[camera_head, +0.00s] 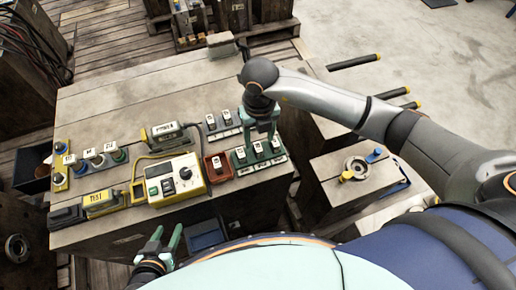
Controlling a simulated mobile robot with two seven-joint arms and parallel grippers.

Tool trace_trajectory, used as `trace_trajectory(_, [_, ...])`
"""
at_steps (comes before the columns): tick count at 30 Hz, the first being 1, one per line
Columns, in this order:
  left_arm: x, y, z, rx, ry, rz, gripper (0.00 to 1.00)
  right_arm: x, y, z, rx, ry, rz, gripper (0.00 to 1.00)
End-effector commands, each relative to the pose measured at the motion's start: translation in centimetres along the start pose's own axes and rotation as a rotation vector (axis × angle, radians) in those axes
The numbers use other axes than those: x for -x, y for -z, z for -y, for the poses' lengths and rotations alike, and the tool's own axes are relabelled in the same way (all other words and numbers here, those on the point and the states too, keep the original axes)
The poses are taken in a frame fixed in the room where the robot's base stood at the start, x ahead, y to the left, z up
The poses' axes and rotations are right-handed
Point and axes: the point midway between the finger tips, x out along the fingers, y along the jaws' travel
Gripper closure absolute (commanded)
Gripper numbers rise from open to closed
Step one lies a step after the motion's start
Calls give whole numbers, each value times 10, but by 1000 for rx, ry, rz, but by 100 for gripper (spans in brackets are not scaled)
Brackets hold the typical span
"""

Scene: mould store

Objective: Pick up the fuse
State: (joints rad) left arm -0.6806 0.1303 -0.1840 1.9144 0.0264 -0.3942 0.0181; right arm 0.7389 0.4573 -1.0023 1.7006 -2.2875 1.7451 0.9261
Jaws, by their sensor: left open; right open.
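Several small dark blocks with white labels, which look like fuses, stand in a green-and-grey rack (259,168) at the right of the wooden table. Two similar blocks (217,121) stand in a row behind it. One more block (216,161) sits in a red tray (207,178). I cannot tell which is the fuse meant. My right gripper (261,130) points down just above the green rack, open, with nothing seen between its fingers; it partly hides the rack. My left gripper (166,240) is open and empty at the table's front edge, away from the blocks.
A white tester with a dial (172,180) stands left of the red tray, with a cabled grey-and-yellow device (167,134) behind it. The table's back is mostly clear.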

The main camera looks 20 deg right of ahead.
Motion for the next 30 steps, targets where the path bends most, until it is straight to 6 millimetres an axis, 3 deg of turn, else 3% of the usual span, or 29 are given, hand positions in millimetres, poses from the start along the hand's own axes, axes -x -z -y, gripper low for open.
trace_trajectory(12, [3,4,0,0,0,0,50,-50,-8,0,0,-1,-2,40])
trace_trajectory(20, [3,4,0,-1,0,0,50,-52,-8,0,1,-1,0,40])
trace_trajectory(30, [3,4,0,-1,0,0,50,-52,-8,0,0,-1,0,78])
